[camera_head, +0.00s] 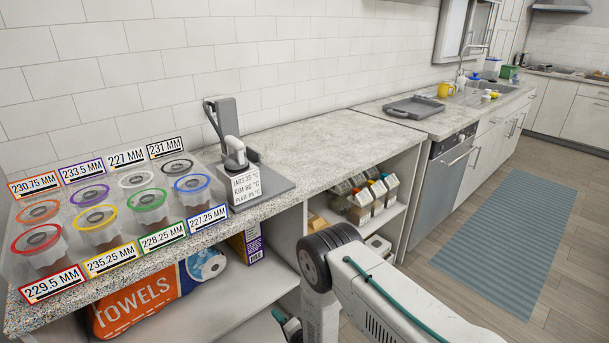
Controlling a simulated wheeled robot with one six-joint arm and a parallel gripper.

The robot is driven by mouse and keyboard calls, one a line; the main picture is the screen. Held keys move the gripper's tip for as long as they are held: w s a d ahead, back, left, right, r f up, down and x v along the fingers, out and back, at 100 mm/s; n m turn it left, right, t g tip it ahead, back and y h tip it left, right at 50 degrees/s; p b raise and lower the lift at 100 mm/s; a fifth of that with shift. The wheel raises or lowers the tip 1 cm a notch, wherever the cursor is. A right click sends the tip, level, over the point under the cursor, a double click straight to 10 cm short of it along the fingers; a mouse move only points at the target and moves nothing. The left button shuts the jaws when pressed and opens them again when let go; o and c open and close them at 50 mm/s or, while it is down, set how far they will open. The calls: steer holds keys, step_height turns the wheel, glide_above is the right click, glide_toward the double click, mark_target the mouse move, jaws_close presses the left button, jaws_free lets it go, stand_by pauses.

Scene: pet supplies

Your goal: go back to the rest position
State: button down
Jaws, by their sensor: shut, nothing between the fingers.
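My arm shows at the bottom right of centre, with a black joint (332,250) and a white link with a teal cable (390,300). It is in front of the counter and its open shelves. My gripper is not visible in this view, so I cannot see its fingers.
The stone counter (330,140) holds several jars with coloured lids, such as a red-rimmed one (38,250), with MM labels, and a grey device (235,155). Below are a towels pack (137,302) and cartons (360,208). A blue mat (510,240) lies on open floor at right.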

steer(key=s+d+f+n+g+h, duration=0.4)
steer(key=d+f+g+h, duration=0.1)
steer(key=f+g+h, duration=0.1)
steer(key=s+d+r+n+g+h, duration=0.25)
steer(key=d+r, duration=0.35)
steer(key=r, duration=0.6)
steer(key=s+d+r+n+g+h, duration=0.1)
steer(key=s+d+r+g, duration=0.15)
steer(key=d+r, duration=0.65)
steer(key=s+d+r+n+g+h, duration=0.2)
steer(key=s+d+r, duration=0.1)
steer(key=r, duration=1.3)
steer(key=s+d+r, duration=0.4)
steer(key=s+r, duration=0.3)
steer(key=r, duration=0.2)
steer(key=s+d+r+t, duration=0.1)
steer(key=s+d+r, duration=0.3)
steer(key=s+r, duration=0.4)
steer(key=s+d+r+m, duration=0.1)
steer(key=s+d+r, duration=0.3)
steer(key=s+r, duration=0.4)
step_height(320, 180, up, 2)
steer(key=shift+s+d+t+y, duration=0.25)
steer(key=shift+t+y, duration=0.1)
steer(key=shift+t, duration=0.05)
